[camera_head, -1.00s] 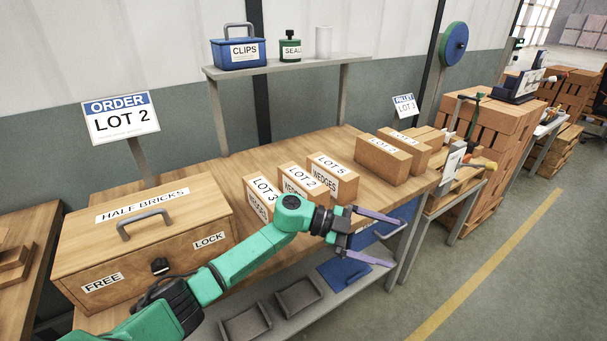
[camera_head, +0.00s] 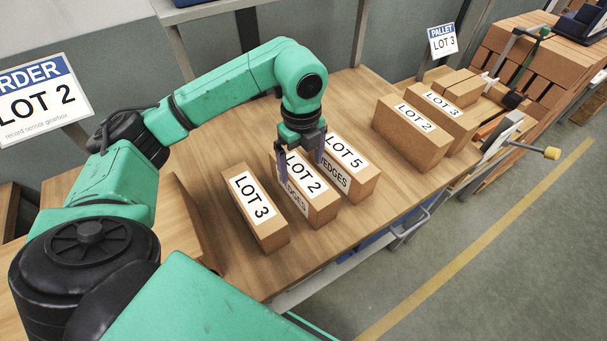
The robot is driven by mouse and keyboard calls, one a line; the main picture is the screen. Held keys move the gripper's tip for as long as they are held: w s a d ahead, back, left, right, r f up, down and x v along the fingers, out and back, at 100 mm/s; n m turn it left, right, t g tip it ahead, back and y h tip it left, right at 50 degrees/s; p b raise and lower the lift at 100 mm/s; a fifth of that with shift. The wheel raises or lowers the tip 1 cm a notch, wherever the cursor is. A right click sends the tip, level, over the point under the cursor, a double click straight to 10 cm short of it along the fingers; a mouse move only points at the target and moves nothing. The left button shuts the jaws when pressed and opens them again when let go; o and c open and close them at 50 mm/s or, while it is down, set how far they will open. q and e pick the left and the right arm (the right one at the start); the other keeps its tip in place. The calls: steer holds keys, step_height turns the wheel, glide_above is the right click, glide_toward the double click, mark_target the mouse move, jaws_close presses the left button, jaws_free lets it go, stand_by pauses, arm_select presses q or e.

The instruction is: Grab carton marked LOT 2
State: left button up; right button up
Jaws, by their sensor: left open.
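The carton marked LOT 2 (camera_head: 312,198) stands upright on the wooden table, in the middle of a row of three. The LOT 3 carton (camera_head: 256,208) is to its left and the LOT 5 carton (camera_head: 351,177) to its right. My left gripper (camera_head: 301,160) points down over the back part of the LOT 2 carton with its jaws open. One finger is at the carton's left side, the other at its right near the LOT 5 carton. I cannot tell whether they touch it. My right gripper is out of view.
Another block marked LOT 2 (camera_head: 413,133) and one marked LOT 3 (camera_head: 445,122) lie farther right. An order sign (camera_head: 38,100) reading LOT 2 stands at left. Bare table (camera_head: 215,140) lies behind the row.

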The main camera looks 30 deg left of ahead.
mark_target(300, 175)
arm_select(q)
step_height(300, 175, down, 4)
steer(key=shift+s+a+r+p, duration=0.1)
steer(key=shift+a+r+p, duration=0.1)
steer(key=shift+p, duration=0.2)
steer(key=f, duration=0.2)
steer(key=f+p, duration=0.2)
steer(key=f, duration=0.1)
steer(key=shift+w+d+f, duration=0.15)
steer(key=shift+w+f, duration=0.2)
steer(key=shift+w, duration=0.05)
steer(key=shift+s+f, duration=0.1)
steer(key=shift+f, duration=0.15)
steer(key=shift+c, duration=0.3)
steer(key=c, duration=1.5)
jaws_close()
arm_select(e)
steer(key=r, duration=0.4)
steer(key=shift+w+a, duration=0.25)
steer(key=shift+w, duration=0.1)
